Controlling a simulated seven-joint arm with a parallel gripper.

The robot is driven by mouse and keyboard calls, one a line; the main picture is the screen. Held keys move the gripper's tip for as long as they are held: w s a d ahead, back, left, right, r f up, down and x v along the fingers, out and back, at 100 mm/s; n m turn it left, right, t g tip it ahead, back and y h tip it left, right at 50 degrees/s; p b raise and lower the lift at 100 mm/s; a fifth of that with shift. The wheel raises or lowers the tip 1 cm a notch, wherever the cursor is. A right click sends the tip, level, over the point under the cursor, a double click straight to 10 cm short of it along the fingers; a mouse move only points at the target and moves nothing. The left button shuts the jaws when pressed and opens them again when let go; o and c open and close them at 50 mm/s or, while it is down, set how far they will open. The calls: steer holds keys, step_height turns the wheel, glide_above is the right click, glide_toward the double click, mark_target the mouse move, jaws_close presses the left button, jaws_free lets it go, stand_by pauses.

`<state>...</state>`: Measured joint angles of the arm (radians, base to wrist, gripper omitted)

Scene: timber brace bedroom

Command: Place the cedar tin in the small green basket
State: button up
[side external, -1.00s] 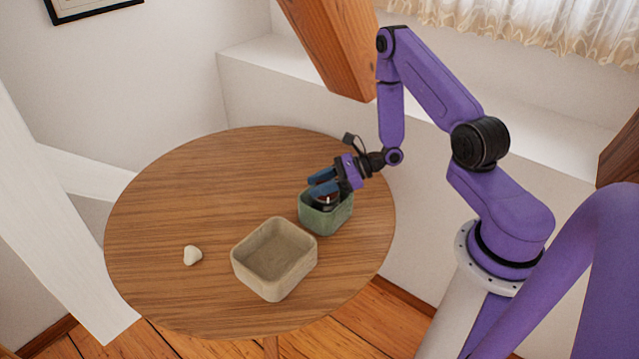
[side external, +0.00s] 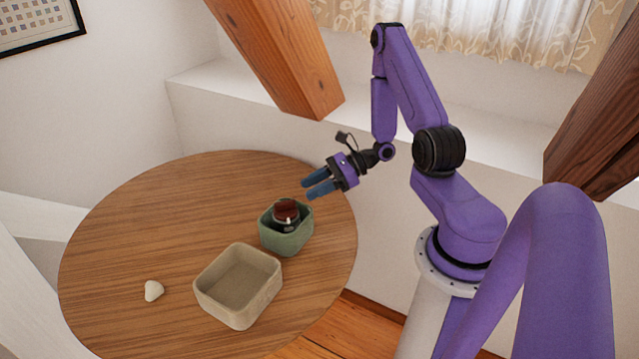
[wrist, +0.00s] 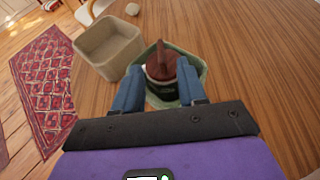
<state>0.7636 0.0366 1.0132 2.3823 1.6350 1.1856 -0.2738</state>
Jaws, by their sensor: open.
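The cedar tin (side external: 286,211), dark with a reddish-brown lid, sits inside the small green basket (side external: 287,243) and rises a little above its rim. In the wrist view the tin (wrist: 163,66) stands in the green basket (wrist: 204,70), beyond my fingertips, with a ridge or knob on its lid. My gripper (side external: 313,186) is open and empty, above and to the right of the basket in the side view, apart from the tin.
A larger beige basket (side external: 238,287) stands empty beside the green one. A small white stone-like object (side external: 153,291) lies at the left on the round wooden table (side external: 150,220). The table's back left is clear. A slanted timber beam (side external: 278,55) stands behind the table.

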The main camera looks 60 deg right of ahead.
steer(key=s+a+r+n+g, duration=0.45)
steer(key=a+n+g, duration=0.25)
steer(key=n, duration=0.2)
steer(key=s+a+r+n+g, duration=0.4)
steer(key=s+a+n+g, duration=0.25)
steer(key=a+n, duration=0.2)
steer(key=s+r+n+t+h, duration=0.2)
steer(key=s+r+n+h, duration=0.2)
steer(key=n, duration=0.7)
steer(key=s+a+r+n+t+h, duration=0.1)
steer(key=s+n+h, duration=0.4)
steer(key=n, duration=0.6)
step_height(320, 180, up, 3)
steer(key=shift+s+a+f+t, duration=0.15)
steer(key=shift+s+a+t, duration=0.1)
steer(key=shift+s+t, duration=0.4)
